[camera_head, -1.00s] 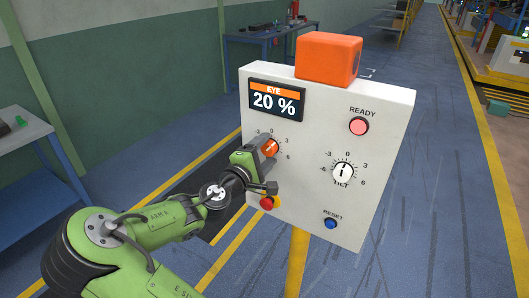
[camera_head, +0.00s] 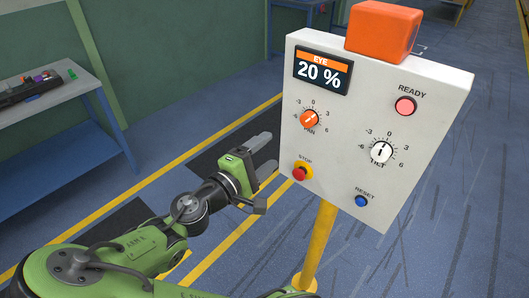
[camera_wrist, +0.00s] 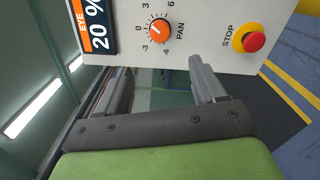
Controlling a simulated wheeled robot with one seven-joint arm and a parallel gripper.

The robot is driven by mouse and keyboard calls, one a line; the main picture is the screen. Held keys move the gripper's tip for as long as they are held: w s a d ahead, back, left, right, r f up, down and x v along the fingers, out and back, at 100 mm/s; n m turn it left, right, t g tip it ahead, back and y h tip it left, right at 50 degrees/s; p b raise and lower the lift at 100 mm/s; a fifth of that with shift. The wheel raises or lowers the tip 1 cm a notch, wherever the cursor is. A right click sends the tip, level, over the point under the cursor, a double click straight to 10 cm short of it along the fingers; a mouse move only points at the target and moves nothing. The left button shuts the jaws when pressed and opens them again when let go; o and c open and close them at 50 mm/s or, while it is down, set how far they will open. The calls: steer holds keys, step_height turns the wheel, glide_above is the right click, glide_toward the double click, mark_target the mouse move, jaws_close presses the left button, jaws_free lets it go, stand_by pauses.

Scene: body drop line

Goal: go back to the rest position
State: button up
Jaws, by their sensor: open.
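My gripper (camera_head: 267,160) is open and empty, left of the white control panel (camera_head: 345,135) and apart from it. In the wrist view my gripper (camera_wrist: 160,88) has its two fingers spread, with nothing between them but background. The orange PAN knob (camera_head: 310,118) is on the panel's left side; it also shows in the wrist view (camera_wrist: 159,29), beyond the fingers. The panel's display (camera_head: 321,72) reads EYE 20 %. The white TILT knob (camera_head: 380,152) is on the right side, with its mark pointing near 0.
A red STOP button (camera_head: 299,174), a blue RESET button (camera_head: 361,201) and a pinkish-red READY lamp (camera_head: 405,107) are on the panel. An orange box (camera_head: 384,30) sits on top. A yellow post (camera_head: 318,245) carries the panel. A workbench (camera_head: 50,110) stands at left.

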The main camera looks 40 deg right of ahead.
stand_by(0.4)
steer(key=s+a+f+m+g+y, duration=0.1)
steer(key=s+a+f+m+y, duration=0.1)
steer(key=f+y, duration=0.4)
steer(key=s+a+f+m+g+y, duration=0.1)
steer(key=s+a+f+m+y, duration=0.15)
steer(key=f+y, duration=0.4)
steer(key=s+a+r+t+y, duration=0.2)
steer(key=s+a+r+t, duration=0.1)
steer(key=a+r, duration=0.3)
steer(key=s+a+r+t+y, duration=0.3)
steer(key=a+r, duration=0.2)
steer(key=a, duration=0.3)
steer(key=shift+s+a+r, duration=0.25)
steer(key=shift+a+r, duration=0.1)
steer(key=shift+a, duration=0.05)
steer(key=shift+n+y, duration=0.25)
